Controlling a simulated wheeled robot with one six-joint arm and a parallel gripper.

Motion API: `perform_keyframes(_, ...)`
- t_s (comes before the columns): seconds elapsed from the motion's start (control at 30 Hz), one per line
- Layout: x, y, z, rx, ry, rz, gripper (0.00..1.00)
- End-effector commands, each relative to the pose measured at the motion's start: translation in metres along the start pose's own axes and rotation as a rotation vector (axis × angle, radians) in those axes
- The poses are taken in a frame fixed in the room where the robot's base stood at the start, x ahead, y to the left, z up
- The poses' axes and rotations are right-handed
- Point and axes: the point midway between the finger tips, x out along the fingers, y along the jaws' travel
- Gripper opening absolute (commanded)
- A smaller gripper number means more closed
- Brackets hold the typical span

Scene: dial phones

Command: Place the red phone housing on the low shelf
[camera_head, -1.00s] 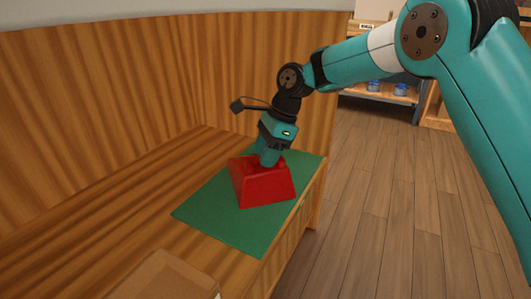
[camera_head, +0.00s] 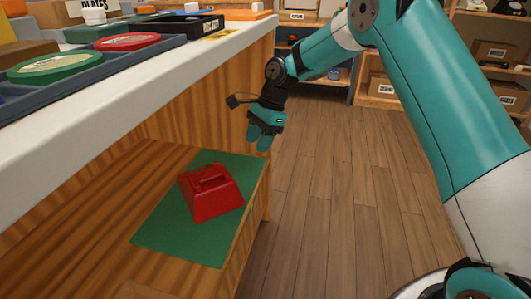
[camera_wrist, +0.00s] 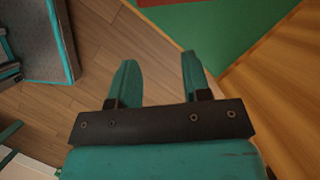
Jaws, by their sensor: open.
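The red phone housing (camera_head: 211,192) sits upright on a green mat (camera_head: 160,228) on the low wooden shelf (camera_head: 95,205). My gripper (camera_head: 259,145) is open and empty, above and behind the housing to the right, apart from it, near the shelf's right edge. In the wrist view my gripper's two fingers (camera_wrist: 158,75) are spread with nothing between them. The green mat (camera_wrist: 225,30) shows at the top there, with a sliver of red (camera_wrist: 165,3) at the upper edge.
Above the shelf, a white counter (camera_head: 150,75) holds a blue tray (camera_head: 95,75) with a green disc (camera_head: 55,67) and a red disc (camera_head: 127,41). Open wooden floor (camera_head: 330,190) lies to the right. Racks with boxes (camera_head: 495,52) stand at the back.

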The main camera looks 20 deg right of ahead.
Motion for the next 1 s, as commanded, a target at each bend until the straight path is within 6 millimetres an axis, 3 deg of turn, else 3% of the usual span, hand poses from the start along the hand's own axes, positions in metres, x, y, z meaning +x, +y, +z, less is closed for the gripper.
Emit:
perform_keyframes(0.17,-0.043,0.047,0.060,-0.385,0.014,-0.016,0.44)
perform_keyframes(0.3,-0.072,0.119,0.113,-0.842,0.032,-0.021,0.44)
perform_keyframes(0.43,-0.085,0.195,0.147,-1.260,0.053,-0.022,0.44)
perform_keyframes(0.6,-0.082,0.277,0.164,-1.689,0.075,-0.016,0.44)
perform_keyframes(0.7,-0.077,0.306,0.166,-1.840,0.083,-0.010,0.44)
perform_keyframes(0.8,-0.075,0.320,0.166,-1.919,0.087,-0.008,0.44)
perform_keyframes(1.0,-0.074,0.323,0.166,-1.940,0.086,-0.006,0.44)
